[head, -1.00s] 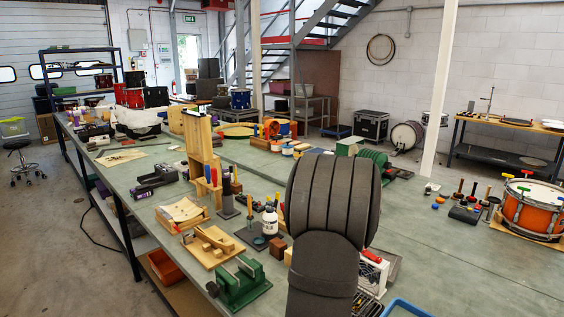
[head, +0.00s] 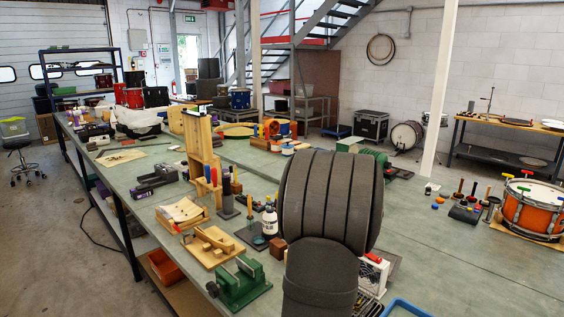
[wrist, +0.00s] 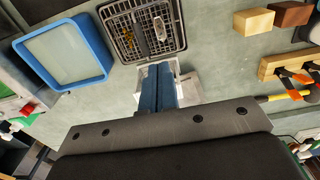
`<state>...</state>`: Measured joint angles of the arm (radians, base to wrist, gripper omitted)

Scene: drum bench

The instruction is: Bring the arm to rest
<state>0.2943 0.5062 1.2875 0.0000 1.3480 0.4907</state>
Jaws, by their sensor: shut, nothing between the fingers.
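My arm rises in the lower middle of the head view as a thick dark grey, ribbed shape over the bench (head: 440,255). It hides part of the bench behind it, and my gripper's fingers do not show there. In the wrist view my gripper (wrist: 158,85) shows as two blue-grey fingers lying side by side, shut with nothing between them. The fingers overlap a white box-like thing (wrist: 188,88) in that view; I cannot tell whether they touch it.
The wrist view shows a blue-rimmed tray (wrist: 107,60), a dark basket (wrist: 178,25) holding small parts, and wooden blocks (wrist: 254,21). In the head view a green vise (head: 240,283) and an orange drum (head: 528,212) stand on the bench. The bench's right front is clear.

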